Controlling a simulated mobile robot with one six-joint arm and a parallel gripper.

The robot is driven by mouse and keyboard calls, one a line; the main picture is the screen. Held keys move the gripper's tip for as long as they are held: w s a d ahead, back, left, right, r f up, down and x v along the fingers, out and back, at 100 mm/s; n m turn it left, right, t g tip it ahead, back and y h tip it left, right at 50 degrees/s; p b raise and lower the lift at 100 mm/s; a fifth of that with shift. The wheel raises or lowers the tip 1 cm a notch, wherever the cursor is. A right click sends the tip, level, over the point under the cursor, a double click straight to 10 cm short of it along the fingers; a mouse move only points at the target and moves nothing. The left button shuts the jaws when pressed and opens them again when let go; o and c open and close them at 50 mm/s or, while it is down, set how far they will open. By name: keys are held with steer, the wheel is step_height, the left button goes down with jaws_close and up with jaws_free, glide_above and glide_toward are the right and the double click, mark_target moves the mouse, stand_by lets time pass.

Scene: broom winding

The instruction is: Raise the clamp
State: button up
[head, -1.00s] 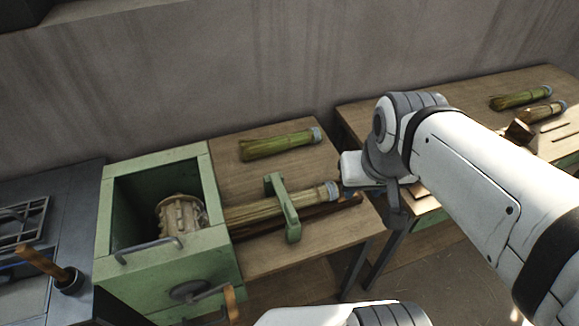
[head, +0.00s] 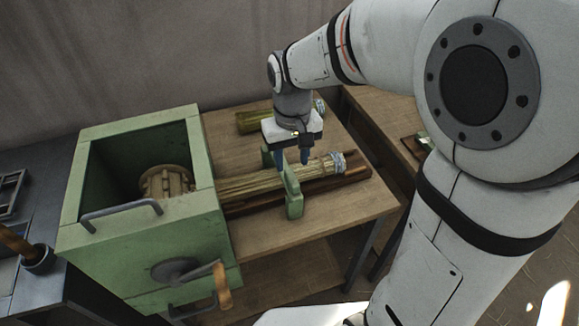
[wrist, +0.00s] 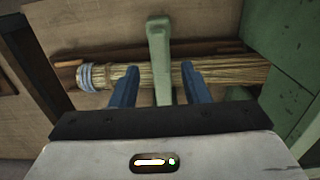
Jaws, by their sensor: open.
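The clamp (head: 291,188) is a green bar lying across a straw broom bundle (head: 245,185) on the wooden table. The bundle runs into the green machine box at left and has a pale blue band at its other end. In the wrist view the clamp (wrist: 159,60) stands in the middle, across the bundle (wrist: 225,73). My gripper (head: 293,157) is above the clamp, pointing down. Its two blue fingers, also in the wrist view (wrist: 160,84), are apart, one on each side of the clamp bar.
The green box (head: 205,190) with a crank handle (head: 222,287) stands left of the clamp. Another broom bundle (head: 254,121) lies behind, partly hidden by my arm. A second table (head: 385,118) is at the right. The front right of the near table is clear.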

mark_target(292, 177)
step_height(292, 177, down, 7)
steer(key=shift+r, duration=0.15)
steer(key=shift+c, duration=0.4)
jaws_close()
